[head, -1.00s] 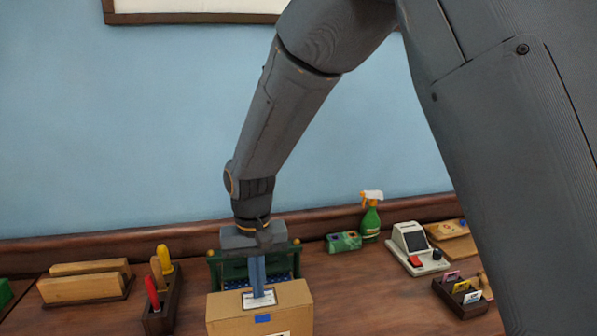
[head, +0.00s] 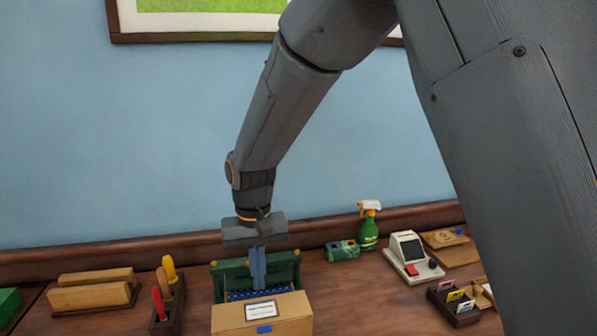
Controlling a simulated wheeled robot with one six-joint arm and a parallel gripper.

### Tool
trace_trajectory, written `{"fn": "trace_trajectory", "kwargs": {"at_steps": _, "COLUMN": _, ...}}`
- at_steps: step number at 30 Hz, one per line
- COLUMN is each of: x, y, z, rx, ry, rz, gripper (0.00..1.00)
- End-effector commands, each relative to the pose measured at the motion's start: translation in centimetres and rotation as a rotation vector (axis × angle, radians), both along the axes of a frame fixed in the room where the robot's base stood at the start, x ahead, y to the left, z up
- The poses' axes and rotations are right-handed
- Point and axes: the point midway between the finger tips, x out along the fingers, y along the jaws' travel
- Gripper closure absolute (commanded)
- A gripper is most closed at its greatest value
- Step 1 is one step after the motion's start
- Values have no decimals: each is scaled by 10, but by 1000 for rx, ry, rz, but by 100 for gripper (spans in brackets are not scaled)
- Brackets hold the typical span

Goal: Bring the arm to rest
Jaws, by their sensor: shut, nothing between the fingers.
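My arm reaches down from the top of the head view. My gripper (head: 258,284) hangs pointing down, its blue-grey fingers together and empty. It is in front of a green rack (head: 287,270) with a dark blue patterned inside, and above and behind a cardboard box (head: 235,319) with a white label on top. The box's lower part is cut off by the frame edge. I cannot tell whether the fingertips touch anything.
On the wooden table (head: 365,310), a tool holder (head: 174,307) and wooden blocks (head: 92,298) stand left. A green spray bottle (head: 369,228), a green packet (head: 342,250), a card terminal (head: 412,262) and a card tray (head: 457,308) stand right. Blue wall (head: 80,140) is behind.

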Motion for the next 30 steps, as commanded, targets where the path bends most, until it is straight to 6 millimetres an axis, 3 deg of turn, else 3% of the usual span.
{"fn": "trace_trajectory", "kwargs": {"at_steps": 4, "x": 0, "y": -1, "z": -1, "rx": 0, "ry": 0, "rz": -1, "gripper": 100}}
{"fn": "trace_trajectory", "kwargs": {"at_steps": 7, "x": 2, "y": -17, "z": -5, "rx": 3, "ry": -4, "rz": -13, "gripper": 100}}
{"fn": "trace_trajectory", "kwargs": {"at_steps": 10, "x": 3, "y": -57, "z": -15, "rx": 9, "ry": -16, "rz": -45, "gripper": 100}}
{"fn": "trace_trajectory", "kwargs": {"at_steps": 13, "x": -4, "y": -115, "z": -32, "rx": 17, "ry": -37, "rz": -90, "gripper": 100}}
{"fn": "trace_trajectory", "kwargs": {"at_steps": 18, "x": -36, "y": -207, "z": -62, "rx": 23, "ry": -78, "rz": -166, "gripper": 100}}
{"fn": "trace_trajectory", "kwargs": {"at_steps": 21, "x": -58, "y": -244, "z": -77, "rx": 22, "ry": -99, "rz": -200, "gripper": 100}}
{"fn": "trace_trajectory", "kwargs": {"at_steps": 25, "x": -81, "y": -272, "z": -90, "rx": 19, "ry": -117, "rz": -226, "gripper": 100}}
{"fn": "trace_trajectory", "kwargs": {"at_steps": 30, "x": -93, "y": -283, "z": -95, "rx": 17, "ry": -126, "rz": -238, "gripper": 100}}
